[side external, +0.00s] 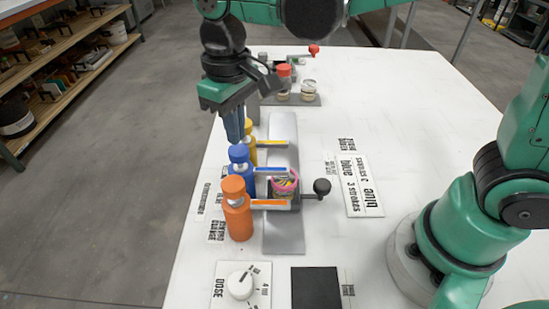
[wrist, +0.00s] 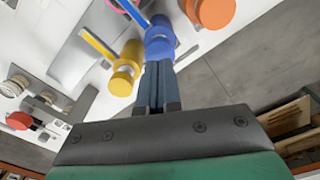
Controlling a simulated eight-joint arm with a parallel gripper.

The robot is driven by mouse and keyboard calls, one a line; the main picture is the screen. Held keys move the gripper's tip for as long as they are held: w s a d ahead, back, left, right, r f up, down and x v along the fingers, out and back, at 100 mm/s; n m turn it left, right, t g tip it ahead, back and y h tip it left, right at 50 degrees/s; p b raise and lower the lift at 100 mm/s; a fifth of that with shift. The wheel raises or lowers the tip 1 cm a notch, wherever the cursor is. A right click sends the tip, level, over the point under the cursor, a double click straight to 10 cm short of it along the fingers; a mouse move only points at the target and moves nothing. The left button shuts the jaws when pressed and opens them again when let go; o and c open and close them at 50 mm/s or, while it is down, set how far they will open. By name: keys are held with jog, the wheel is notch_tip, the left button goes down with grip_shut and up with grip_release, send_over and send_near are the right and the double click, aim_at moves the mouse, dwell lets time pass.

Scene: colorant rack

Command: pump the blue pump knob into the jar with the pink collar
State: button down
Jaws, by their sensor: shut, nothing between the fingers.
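The blue pump knob (side external: 239,153) tops a blue bottle (side external: 240,181) between a yellow and an orange one. My gripper (side external: 246,138) is shut and empty, pointing down just above the blue knob; whether it touches is hard to tell. In the wrist view the shut fingers (wrist: 158,70) end at the blue knob (wrist: 160,45). The jar with the pink collar (side external: 286,182) stands on the grey track (side external: 283,240), near the ends of the blue spout (side external: 270,170) and orange spout. In the wrist view only a bit of pink shows at the top edge.
The orange pump (side external: 237,220) stands in front and the yellow pump (side external: 250,155) behind. A black-knobbed handle (side external: 321,187) sticks out right of the jar. A card (side external: 362,185) reads "blue 3 strokes". A dose dial (side external: 240,284) and black pad (side external: 316,288) lie in front.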

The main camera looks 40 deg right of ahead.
aim_at(238, 149)
jog(key=shift+f, duration=1.6)
jog(key=shift+r, duration=1.65)
jog(key=shift+f, duration=0.1)
jog(key=shift+f, duration=1.55)
jog(key=shift+r, duration=1.65)
